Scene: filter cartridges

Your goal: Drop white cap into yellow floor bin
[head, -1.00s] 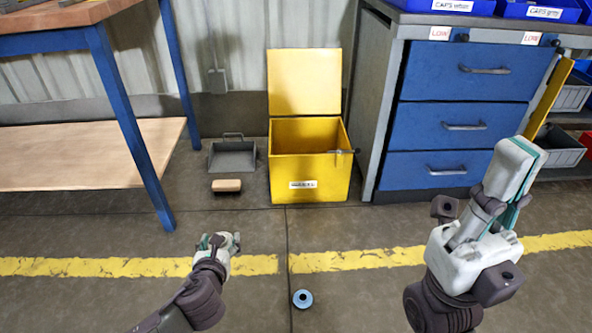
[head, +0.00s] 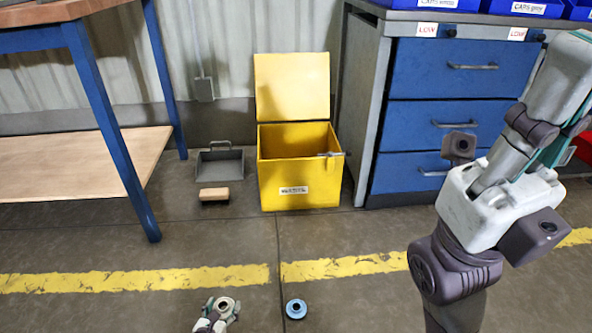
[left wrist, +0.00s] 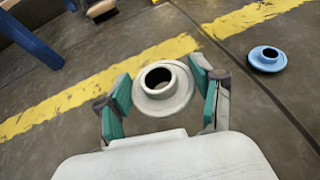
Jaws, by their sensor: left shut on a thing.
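The white cap (left wrist: 163,88) is a round flanged ring with a dark hole. In the left wrist view it sits between the teal pads of my left gripper (left wrist: 160,92), which is shut on it. In the head view my left gripper (head: 216,308) is at the bottom edge with the cap (head: 225,304); its height above the floor is hard to tell. The yellow floor bin (head: 299,184) stands beyond, lid raised and front label showing; the gripper is well short of it. My right arm (head: 500,205) rises at the right; its finger state is unclear.
A blue cap (head: 296,309) lies on the floor to the right of my left gripper. A dustpan (head: 220,166) and a brush (head: 214,194) lie left of the bin. A blue drawer cabinet (head: 455,70) is right of it, a workbench (head: 105,130) left. Floor before the bin is clear.

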